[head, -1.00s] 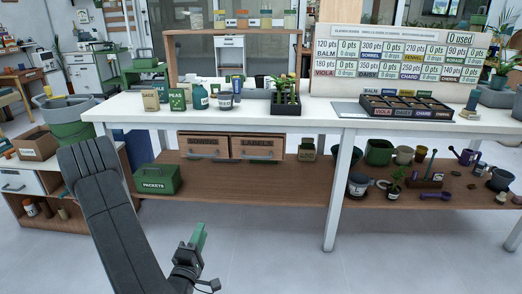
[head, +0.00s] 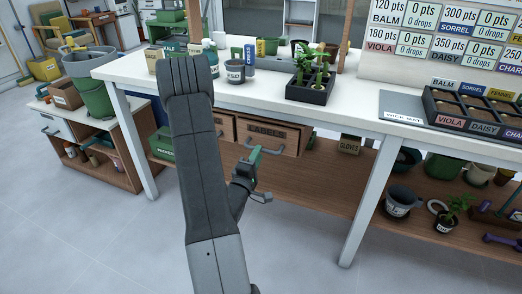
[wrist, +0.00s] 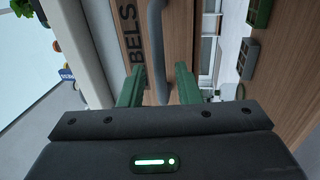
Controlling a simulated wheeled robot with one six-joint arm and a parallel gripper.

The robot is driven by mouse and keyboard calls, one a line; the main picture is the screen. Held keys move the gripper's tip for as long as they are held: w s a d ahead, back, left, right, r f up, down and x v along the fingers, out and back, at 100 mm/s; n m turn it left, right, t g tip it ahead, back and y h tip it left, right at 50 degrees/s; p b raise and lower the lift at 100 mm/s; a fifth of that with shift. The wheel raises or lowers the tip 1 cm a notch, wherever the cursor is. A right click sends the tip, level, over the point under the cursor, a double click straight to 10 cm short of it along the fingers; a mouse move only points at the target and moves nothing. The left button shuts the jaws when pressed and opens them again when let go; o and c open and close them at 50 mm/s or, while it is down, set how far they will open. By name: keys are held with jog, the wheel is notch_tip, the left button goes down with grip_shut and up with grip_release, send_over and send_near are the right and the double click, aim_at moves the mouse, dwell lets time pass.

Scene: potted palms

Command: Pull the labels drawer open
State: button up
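The labels drawer (head: 285,134) is a brown wooden front under the white bench, marked "LABELS", with a grey bar handle (head: 275,149). It looks shut. In the wrist view the lettering appears sideways, and the handle (wrist: 154,40) runs down between my two green fingers. My gripper (head: 254,158) is in front of the drawer in the head view. In the wrist view my gripper (wrist: 160,72) is open, with one finger on each side of the handle and gaps visible. I cannot tell how deep the handle sits between the fingers.
A second wooden drawer (head: 222,127) is left of it, partly hidden by my arm. A gloves box (head: 349,145) stands to the right on the lower shelf. A white table leg (head: 365,205) stands front right. Floor in front is clear.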

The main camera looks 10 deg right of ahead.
jog(key=shift+x, duration=1.75)
grip_shut()
jog(key=shift+s, duration=0.1)
